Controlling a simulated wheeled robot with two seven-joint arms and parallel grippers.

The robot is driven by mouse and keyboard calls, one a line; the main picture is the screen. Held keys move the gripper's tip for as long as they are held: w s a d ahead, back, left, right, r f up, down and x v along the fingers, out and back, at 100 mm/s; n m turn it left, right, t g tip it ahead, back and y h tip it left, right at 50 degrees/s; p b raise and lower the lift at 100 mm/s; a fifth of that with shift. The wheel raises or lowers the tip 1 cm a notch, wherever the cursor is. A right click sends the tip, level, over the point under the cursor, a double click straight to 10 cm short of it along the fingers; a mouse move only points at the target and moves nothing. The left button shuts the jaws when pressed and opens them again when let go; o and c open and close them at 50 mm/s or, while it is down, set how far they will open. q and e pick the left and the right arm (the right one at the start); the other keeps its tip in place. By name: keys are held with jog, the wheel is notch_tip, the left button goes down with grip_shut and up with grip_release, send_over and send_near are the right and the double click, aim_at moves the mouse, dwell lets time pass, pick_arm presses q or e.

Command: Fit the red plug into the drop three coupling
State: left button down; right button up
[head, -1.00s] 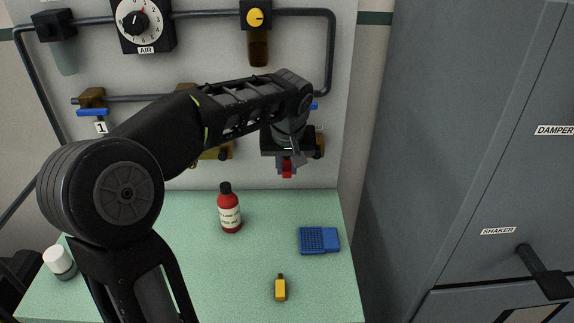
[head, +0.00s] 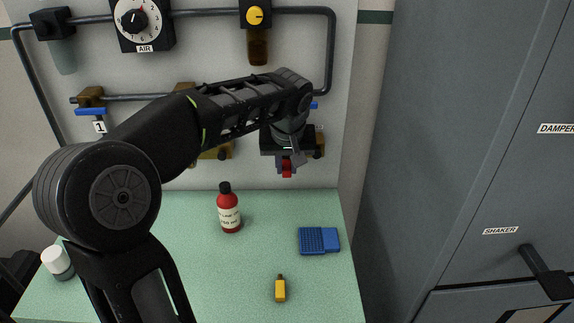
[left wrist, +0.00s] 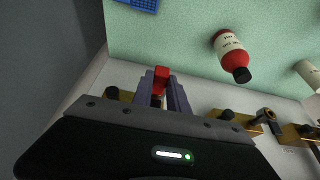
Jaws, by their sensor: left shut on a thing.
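My left gripper (head: 286,167) is shut on the red plug (head: 287,171), in front of the panel at the right. In the left wrist view the red plug (left wrist: 161,79) stands out between the two fingers (left wrist: 161,92). At the drop on the right, a brass block (head: 319,145) with a dark fitting shows beside my gripper, and a blue valve handle end (head: 314,105) shows above it. Most of this drop and any number label are hidden by my arm. I cannot tell whether the plug touches the coupling. My right gripper is not in view.
On the green bench (head: 180,285) stand a red bottle (head: 229,210) and a white-capped jar (head: 57,262). A blue tray (head: 319,241) and a yellow object (head: 280,289) lie there too. A grey cabinet (head: 450,150) fills the right side. Pipes run across the panel.

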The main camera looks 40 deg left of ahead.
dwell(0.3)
pick_arm(q)
jog(key=c, duration=1.2)
grip_release()
jog(key=v, duration=0.7)
jog(key=shift+s+r+b, duration=0.2)
jog(key=shift+r+b, duration=0.15)
jog(key=shift+b, duration=0.05)
